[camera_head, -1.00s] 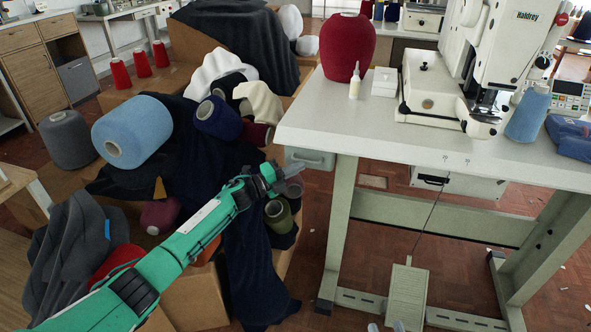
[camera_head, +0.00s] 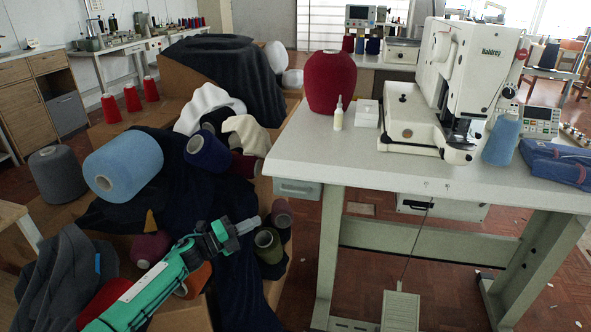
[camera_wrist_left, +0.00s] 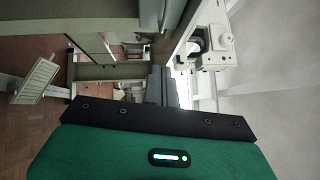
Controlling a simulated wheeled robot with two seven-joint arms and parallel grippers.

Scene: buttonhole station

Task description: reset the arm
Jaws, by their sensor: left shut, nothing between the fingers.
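My left arm comes in from the lower left in the head view, over the pile of cloth and yarn. Its gripper (camera_head: 250,224) is shut and empty, to the left of the sewing table's (camera_head: 310,160) front left leg and lower in the picture than the tabletop. The fingers (camera_wrist_left: 160,86) also show pressed together in the left wrist view, with nothing between them. My right gripper is not in view.
The buttonhole machine (camera_head: 410,115), a red yarn cone (camera_head: 331,82), a small bottle (camera_head: 338,114) and a blue cone (camera_head: 501,139) stand on the table. An olive spool (camera_head: 268,245) sits close to my left gripper. A pedal (camera_head: 400,310) is on the floor.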

